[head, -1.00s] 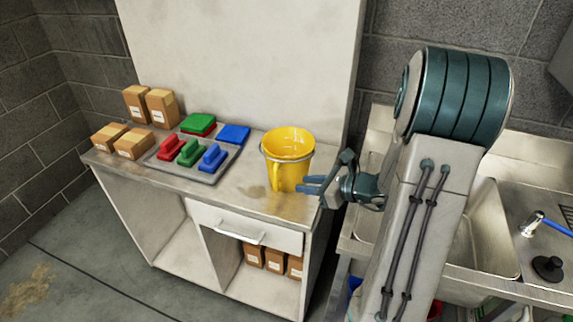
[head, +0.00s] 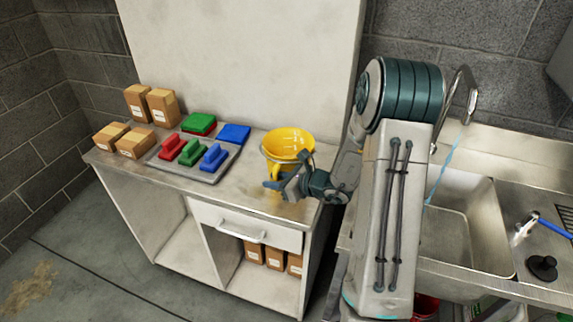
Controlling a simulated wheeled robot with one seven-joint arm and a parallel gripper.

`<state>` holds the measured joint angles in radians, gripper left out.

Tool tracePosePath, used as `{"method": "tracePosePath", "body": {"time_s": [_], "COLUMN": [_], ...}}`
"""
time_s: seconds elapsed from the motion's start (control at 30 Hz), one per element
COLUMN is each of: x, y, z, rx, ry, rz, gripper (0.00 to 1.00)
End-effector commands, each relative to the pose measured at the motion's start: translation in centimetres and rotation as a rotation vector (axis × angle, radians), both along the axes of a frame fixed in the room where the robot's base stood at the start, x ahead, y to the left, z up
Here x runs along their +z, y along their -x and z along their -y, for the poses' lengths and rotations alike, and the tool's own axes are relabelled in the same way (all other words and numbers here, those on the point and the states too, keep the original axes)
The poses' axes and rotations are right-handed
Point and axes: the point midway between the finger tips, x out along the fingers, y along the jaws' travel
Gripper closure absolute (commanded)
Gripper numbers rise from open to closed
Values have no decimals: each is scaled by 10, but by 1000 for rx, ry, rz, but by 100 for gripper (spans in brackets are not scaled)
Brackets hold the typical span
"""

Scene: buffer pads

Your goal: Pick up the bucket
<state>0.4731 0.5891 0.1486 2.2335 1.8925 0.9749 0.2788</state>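The yellow bucket (head: 289,143) stands upright near the right end of the counter. Its handle hangs down on its front side, and its lower part is largely hidden by my gripper. My gripper (head: 275,185) is in front of the bucket, its blue-tipped fingers pointing left, at the height of the bucket's lower half. The fingers overlap the hanging handle in the picture. I cannot tell whether they touch it or how far apart they are.
A grey tray (head: 213,176) with red, green and blue pads lies on the counter left of the bucket. Several cardboard boxes (head: 134,142) stand further left. A metal sink (head: 440,240) with a running tap is at the right. A white panel (head: 240,60) backs the counter.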

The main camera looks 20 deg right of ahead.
Motion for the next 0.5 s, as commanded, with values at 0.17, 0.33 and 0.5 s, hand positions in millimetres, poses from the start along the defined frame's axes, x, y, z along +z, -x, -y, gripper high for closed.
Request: {"method": "tracePosePath", "body": {"time_s": [0.17, 0.33, 0.5], "x": [0, 0, 0], "y": [0, 0, 0], "z": [0, 0, 0], "rx": [0, 0, 0], "ry": [0, 0, 0], "rz": [0, 0, 1], "gripper": [79, 100, 100]}}
